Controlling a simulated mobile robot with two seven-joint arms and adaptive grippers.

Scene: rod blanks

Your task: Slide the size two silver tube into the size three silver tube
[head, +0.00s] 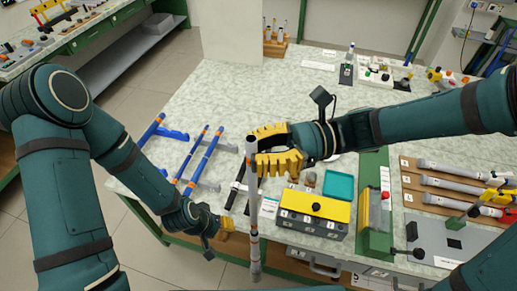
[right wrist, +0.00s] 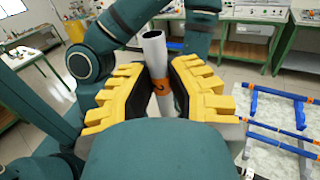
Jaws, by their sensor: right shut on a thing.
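A long silver tube (head: 254,210) with orange bands stands near upright at the table's front edge. My right gripper (head: 265,150) is shut on its upper part. In the right wrist view the silver tube (right wrist: 155,50) shows its open top end and an orange band between the yellow fingers.
Silver tubes (head: 450,168) lie on a brown numbered board at the right. Blue stands with rods (head: 200,155) are on the left of the table. A yellow-topped black box (head: 315,205) and a teal tray (head: 338,185) stand right of the tube. The table's back middle is clear.

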